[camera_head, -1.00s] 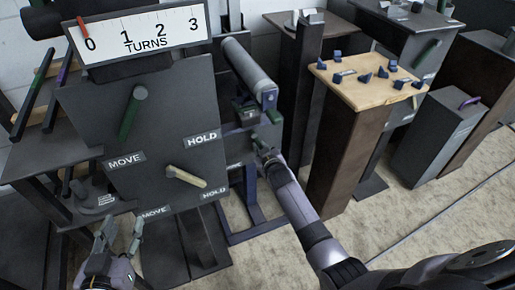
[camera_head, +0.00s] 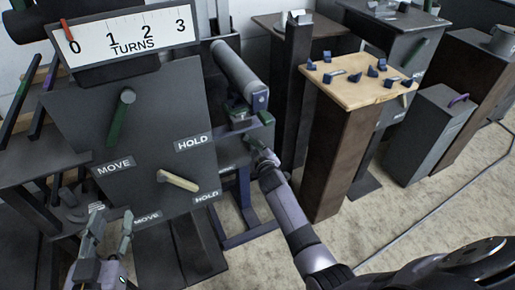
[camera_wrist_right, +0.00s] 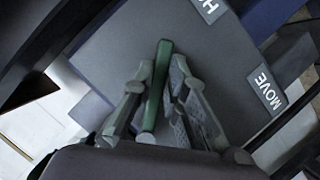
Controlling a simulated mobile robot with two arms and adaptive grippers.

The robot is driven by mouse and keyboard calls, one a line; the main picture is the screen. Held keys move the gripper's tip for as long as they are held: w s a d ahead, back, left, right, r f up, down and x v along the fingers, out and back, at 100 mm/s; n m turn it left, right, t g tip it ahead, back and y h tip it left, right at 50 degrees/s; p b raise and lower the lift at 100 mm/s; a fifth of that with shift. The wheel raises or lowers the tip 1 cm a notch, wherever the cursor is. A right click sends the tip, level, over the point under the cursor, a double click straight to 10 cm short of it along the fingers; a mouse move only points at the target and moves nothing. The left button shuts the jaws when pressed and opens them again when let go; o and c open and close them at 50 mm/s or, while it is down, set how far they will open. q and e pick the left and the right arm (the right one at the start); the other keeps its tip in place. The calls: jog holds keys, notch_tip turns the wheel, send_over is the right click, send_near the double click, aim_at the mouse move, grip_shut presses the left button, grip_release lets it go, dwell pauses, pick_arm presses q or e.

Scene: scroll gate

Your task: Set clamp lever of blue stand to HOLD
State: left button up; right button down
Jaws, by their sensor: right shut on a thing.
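The blue stand (camera_head: 230,222) holds a grey roller (camera_head: 238,72) and stands partly behind the large grey panel. My right gripper (camera_head: 263,156) is at a small dark plate below the roller's near end. In the right wrist view, my right gripper (camera_wrist_right: 160,95) is shut on a green lever (camera_wrist_right: 161,62), one finger on each side. That view shows a MOVE label (camera_wrist_right: 266,88) at right and a partly cut-off label starting with H (camera_wrist_right: 207,6) at the top. My left gripper (camera_head: 110,232) is open and empty at lower left, in front of the panel's bottom edge.
The grey panel (camera_head: 150,150) has its own green lever (camera_head: 119,118), a tan lever (camera_head: 178,181) and MOVE and HOLD labels. A TURNS scale (camera_head: 125,42) above reads near 0. A wooden-topped pedestal (camera_head: 345,92) with several blue pieces stands right of my right arm.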

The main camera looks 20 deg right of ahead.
jog(key=c, duration=1.6)
grip_release()
jog(key=v, duration=1.2)
jog(key=shift+s+d, duration=0.1)
